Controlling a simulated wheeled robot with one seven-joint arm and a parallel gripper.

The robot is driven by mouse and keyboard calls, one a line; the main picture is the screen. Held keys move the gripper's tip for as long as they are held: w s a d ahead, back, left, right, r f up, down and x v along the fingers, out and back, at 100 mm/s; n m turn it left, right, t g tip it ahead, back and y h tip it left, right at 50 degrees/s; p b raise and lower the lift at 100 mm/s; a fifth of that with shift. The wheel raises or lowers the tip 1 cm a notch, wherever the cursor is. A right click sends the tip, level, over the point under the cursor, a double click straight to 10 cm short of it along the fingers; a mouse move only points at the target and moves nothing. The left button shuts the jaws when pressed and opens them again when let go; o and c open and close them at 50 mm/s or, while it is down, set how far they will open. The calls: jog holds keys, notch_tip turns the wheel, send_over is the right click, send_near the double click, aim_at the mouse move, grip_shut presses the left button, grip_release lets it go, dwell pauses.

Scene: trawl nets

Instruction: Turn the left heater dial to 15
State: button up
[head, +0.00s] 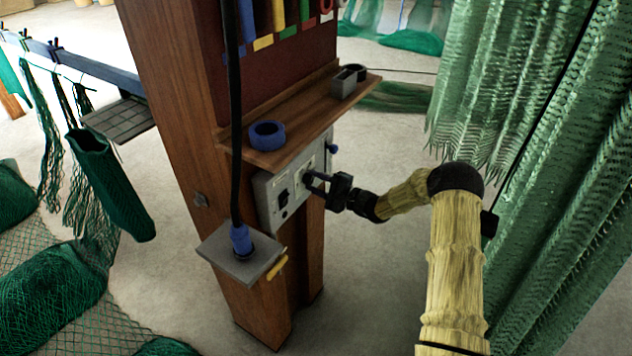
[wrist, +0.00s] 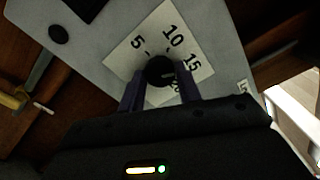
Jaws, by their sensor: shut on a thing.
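The grey heater panel (head: 270,206) is mounted on the wooden post under a shelf. In the wrist view the left heater dial (wrist: 159,70) is a small black round knob on a white scale plate (wrist: 125,58) marked 5, 10, 15 and a partly hidden number. My gripper (wrist: 160,88) is shut on this dial, one finger on each side. A faint light mark shows on the knob, but I cannot tell which number it points to. In the head view my gripper (head: 312,182) reaches the panel from the right and hides the dial.
A wooden shelf (head: 300,122) with a blue ring of tape (head: 267,135) juts out just above the panel. A black cable runs down to a grey bracket (head: 240,258) at its left. Green nets (head: 535,140) hang close to my arm on the right.

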jog(key=shift+d+m, duration=0.1)
jog(key=shift+m, duration=0.4)
jog(key=o, duration=1)
jog(key=shift+w, duration=0.1)
jog(key=b+v, duration=0.4)
jog(key=v, duration=1.3)
jog(key=shift+d, duration=0.2)
